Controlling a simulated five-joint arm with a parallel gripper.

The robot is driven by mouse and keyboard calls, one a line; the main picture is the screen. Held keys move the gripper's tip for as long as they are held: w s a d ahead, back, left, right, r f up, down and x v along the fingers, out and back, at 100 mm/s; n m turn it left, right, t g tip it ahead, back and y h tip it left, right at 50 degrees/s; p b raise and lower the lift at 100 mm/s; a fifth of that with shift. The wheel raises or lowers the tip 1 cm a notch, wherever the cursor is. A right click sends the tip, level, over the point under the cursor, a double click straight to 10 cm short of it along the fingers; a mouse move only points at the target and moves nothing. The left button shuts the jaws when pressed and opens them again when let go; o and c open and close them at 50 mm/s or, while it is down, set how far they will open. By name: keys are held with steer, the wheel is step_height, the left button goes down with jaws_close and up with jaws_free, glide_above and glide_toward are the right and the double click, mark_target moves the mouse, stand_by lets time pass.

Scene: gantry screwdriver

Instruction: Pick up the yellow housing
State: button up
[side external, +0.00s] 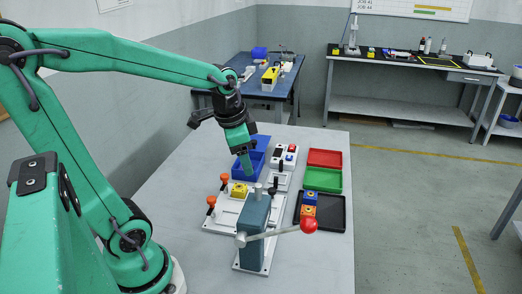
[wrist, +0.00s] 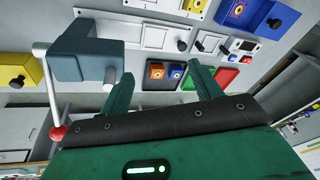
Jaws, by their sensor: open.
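A yellow piece, likely this housing, shows at the top of the wrist view (wrist: 237,10). My gripper (side external: 248,174) points down above and beyond the housing, in front of the blue bin, apart from the housing. In the wrist view my gripper's two fingers (wrist: 158,80) stand wide apart with nothing held between them. An orange block (side external: 308,210) and a blue block (side external: 310,198) sit in the black tray (side external: 335,213).
A blue-grey press (side external: 254,225) with a red-knobbed lever (side external: 308,225) stands in front of the fixture. A green tray (side external: 322,179), a red tray (side external: 325,158) and a blue bin (side external: 240,168) lie farther back. The table's near right is clear.

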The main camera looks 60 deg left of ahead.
steer(key=w+a+f+m+g, duration=0.2)
steer(key=w+a+f, duration=0.1)
steer(key=a+f, duration=0.25)
steer(key=m+g, duration=0.1)
steer(key=m, duration=0.2)
glide_above(239, 186)
steer(key=shift+h, duration=0.4)
step_height(239, 186, down, 6)
steer(key=shift+r, duration=0.1)
steer(key=shift+d+f, duration=0.1)
steer(key=shift+f, duration=1.25)
steer(key=shift+f, duration=2.6)
steer(key=c, duration=1.1)
steer(key=shift+c, duration=0.2)
